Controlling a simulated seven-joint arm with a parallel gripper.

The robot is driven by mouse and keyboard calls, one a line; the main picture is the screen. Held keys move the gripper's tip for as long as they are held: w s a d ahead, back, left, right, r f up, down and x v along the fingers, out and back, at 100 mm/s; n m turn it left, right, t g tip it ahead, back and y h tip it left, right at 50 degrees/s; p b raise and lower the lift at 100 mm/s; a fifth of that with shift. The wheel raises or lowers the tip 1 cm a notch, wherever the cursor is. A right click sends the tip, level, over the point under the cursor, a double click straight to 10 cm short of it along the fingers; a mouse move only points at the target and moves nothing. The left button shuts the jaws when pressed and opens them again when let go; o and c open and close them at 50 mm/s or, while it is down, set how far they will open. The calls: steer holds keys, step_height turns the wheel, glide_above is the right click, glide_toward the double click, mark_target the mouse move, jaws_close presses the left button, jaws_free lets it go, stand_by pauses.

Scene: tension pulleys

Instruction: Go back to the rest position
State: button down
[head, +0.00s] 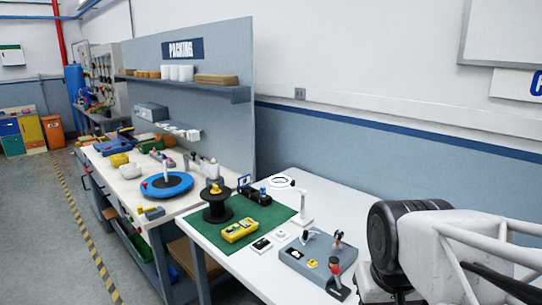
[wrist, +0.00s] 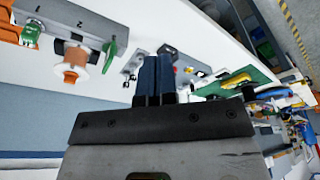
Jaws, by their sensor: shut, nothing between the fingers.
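My gripper (wrist: 155,75) shows in the wrist view, its two dark blue fingers pressed together with nothing between them. It is clear of the bench objects as far as the view shows. A grey fixture (wrist: 55,38) marked 1 and 2 lies to its left, with an orange and white spool (wrist: 76,60) and green parts (wrist: 110,55). In the head view the gripper is out of sight; only a white and black part of my arm shows at the right. The fixture cannot be made out there.
A grey box (head: 318,255) stands near my arm. A shelf panel (head: 228,130) rises behind the left bench.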

steer(key=shift+s+d+f, duration=0.15)
steer(key=shift+s+f, duration=0.05)
steer(key=shift+s, duration=0.45)
steer(key=shift+s+d+f, duration=0.1)
steer(key=shift+s+f, duration=0.1)
steer(key=shift+s, duration=0.4)
steer(key=w+a+r+m, duration=0.1)
steer(key=w+a+m, duration=0.1)
steer(key=w, duration=0.6)
steer(key=w+a+r+m+g, duration=0.1)
steer(key=w+a+r, duration=0.15)
steer(key=w, duration=0.55)
steer(key=w+a+r+m, duration=0.1)
steer(key=w+a+m, duration=0.15)
steer(key=w, duration=0.65)
steer(key=w+a+f+m, duration=0.1)
steer(key=w+a+f, duration=0.2)
steer(key=w, duration=0.4)
steer(key=w+a+f+m+g, duration=0.1)
steer(key=w+a+f, duration=0.2)
steer(key=w+a, duration=0.3)
steer(key=w+a+f+m, duration=0.1)
steer(key=w+a+f, duration=0.2)
steer(key=w, duration=0.7)
steer(key=shift+a+g, duration=0.3)
steer(key=shift+a, duration=0.75)
